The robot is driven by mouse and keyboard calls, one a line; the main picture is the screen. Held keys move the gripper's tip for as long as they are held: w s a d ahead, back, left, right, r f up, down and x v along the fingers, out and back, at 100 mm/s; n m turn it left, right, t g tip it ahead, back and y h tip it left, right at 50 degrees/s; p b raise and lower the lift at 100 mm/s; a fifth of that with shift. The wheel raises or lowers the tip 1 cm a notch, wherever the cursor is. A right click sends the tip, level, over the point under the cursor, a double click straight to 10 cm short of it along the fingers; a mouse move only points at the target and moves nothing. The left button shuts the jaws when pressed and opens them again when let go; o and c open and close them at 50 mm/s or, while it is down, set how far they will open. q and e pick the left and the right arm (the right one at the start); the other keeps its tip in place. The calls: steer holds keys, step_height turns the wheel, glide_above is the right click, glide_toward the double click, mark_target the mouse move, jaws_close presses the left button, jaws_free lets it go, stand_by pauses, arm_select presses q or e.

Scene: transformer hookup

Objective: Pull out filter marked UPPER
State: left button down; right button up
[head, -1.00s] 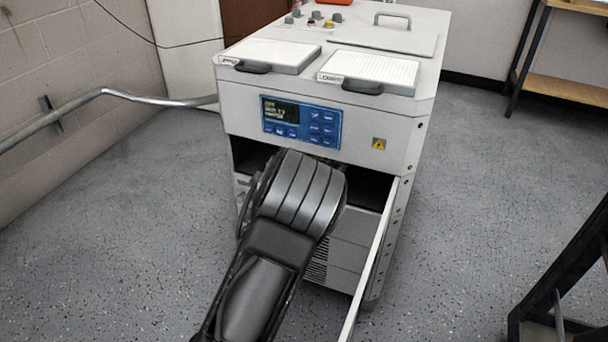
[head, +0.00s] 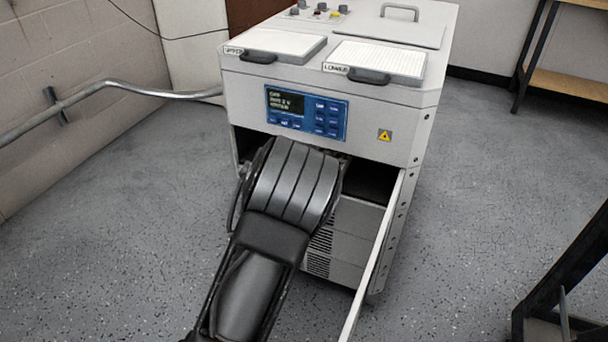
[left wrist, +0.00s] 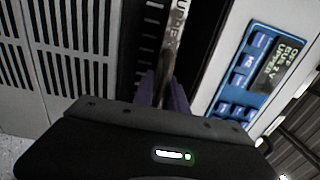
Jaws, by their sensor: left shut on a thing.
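The head view shows the grey cabinet (head: 400,125) with an open bay (head: 372,182) under its blue panel (head: 305,112). My left arm reaches into this bay, and its wrist hides the fingers there. In the left wrist view my left gripper (left wrist: 165,88) is shut on the front edge or handle of a filter (left wrist: 176,30). A pale label on that filter seems to read UPPER, partly blurred. The filter is in its slot beside the panel; how far in, I cannot tell. My right gripper is in neither view.
Two white-topped filters with dark handles lie on the cabinet: one labelled seemingly UPPER (head: 285,44), one LOWER (head: 385,57). A long thin door edge (head: 385,240) stands open right of my arm. A metal pipe (head: 130,88) runs at left.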

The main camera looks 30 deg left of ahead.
arm_select(q)
steer(key=shift+s+b, duration=0.4)
steer(key=shift+s, duration=0.2)
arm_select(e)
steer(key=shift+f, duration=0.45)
arm_select(q)
steer(key=shift+s+b, duration=0.4)
steer(key=shift+s, duration=0.3)
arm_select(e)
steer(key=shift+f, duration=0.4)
arm_select(q)
steer(key=shift+s, duration=0.3)
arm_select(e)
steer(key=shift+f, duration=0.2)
arm_select(q)
steer(key=shift+s+d, duration=0.1)
steer(key=shift+s, duration=0.1)
